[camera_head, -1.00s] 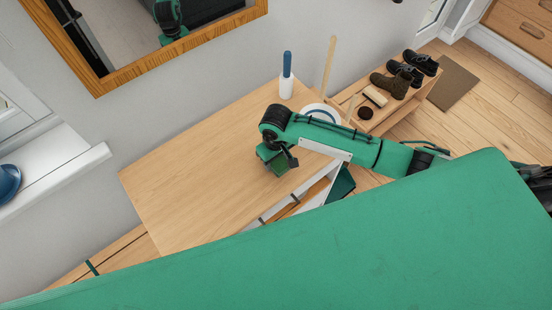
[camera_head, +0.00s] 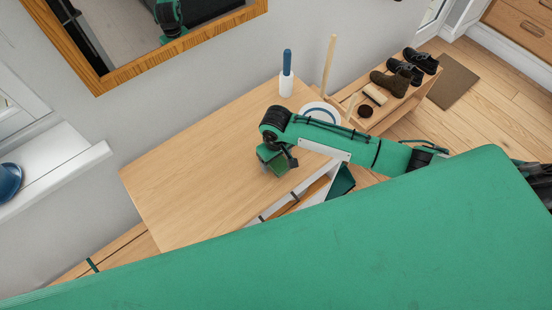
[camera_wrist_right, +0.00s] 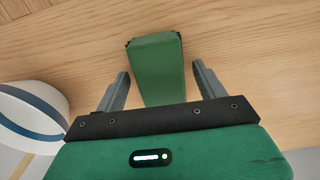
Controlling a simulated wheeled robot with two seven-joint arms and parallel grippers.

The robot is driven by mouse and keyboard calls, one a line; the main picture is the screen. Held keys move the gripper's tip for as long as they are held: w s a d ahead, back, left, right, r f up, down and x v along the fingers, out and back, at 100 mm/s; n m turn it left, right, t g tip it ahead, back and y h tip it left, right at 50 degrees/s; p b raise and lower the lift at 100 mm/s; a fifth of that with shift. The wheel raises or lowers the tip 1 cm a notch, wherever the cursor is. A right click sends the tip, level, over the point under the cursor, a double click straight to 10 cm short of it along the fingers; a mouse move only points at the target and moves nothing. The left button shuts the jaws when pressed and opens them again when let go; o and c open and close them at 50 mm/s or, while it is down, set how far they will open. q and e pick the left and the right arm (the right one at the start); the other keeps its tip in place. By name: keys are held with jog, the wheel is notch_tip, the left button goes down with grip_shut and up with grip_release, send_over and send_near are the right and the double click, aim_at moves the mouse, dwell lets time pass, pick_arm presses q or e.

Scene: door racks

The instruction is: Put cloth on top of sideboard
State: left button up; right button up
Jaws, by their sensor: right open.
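The sideboard (camera_head: 190,165) is a light wood cabinet against the wall, with a bare top over most of its area. My right gripper (camera_head: 278,164) is over the front right part of the top. In the right wrist view its two grey fingers (camera_wrist_right: 162,88) are open. A green folded piece, which looks like the cloth (camera_wrist_right: 158,62), lies between and beyond the fingers against the wood, with a gap on each side. In the head view I cannot separate the cloth from the green gripper. My left gripper is not in view.
A low bench with shoes (camera_head: 392,80) stands to the right.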

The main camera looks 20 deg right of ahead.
notch_tip(320, 180, up, 12)
jog(key=b, duration=0.2)
jog(key=shift+f, duration=0.1)
dwell(0.5)
